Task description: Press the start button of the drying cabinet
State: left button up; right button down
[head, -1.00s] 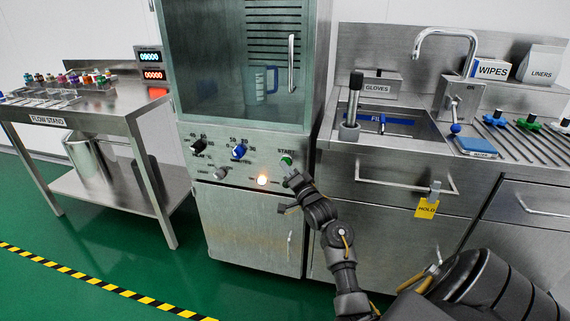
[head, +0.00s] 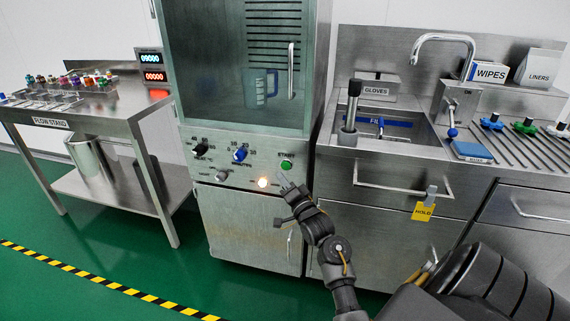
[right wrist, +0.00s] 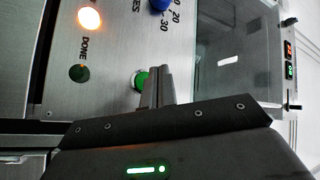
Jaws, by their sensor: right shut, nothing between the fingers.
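The drying cabinet (head: 250,230) stands in the middle of the head view, with a glass door above a control panel. Its green start button (head: 286,165) is at the panel's right, under the word START. It also shows in the right wrist view as a green button (right wrist: 140,80), partly covered by my fingers. My right gripper (head: 283,180) is shut and empty, its tip just below the button in the head view. In the right wrist view the closed fingers (right wrist: 157,82) overlap the button's edge; I cannot tell whether they touch it. My left gripper is not in view.
An orange lamp (head: 263,183) glows on the panel; a dark green DONE lamp (right wrist: 78,73) is unlit. A blue knob (head: 240,154) and a black knob (head: 201,152) sit left of the button. A sink counter (head: 385,165) adjoins at the right.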

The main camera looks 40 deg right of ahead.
jog(key=shift+s+a+p, duration=0.45)
jog(key=shift+s+a, duration=0.2)
jog(key=shift+a, duration=0.25)
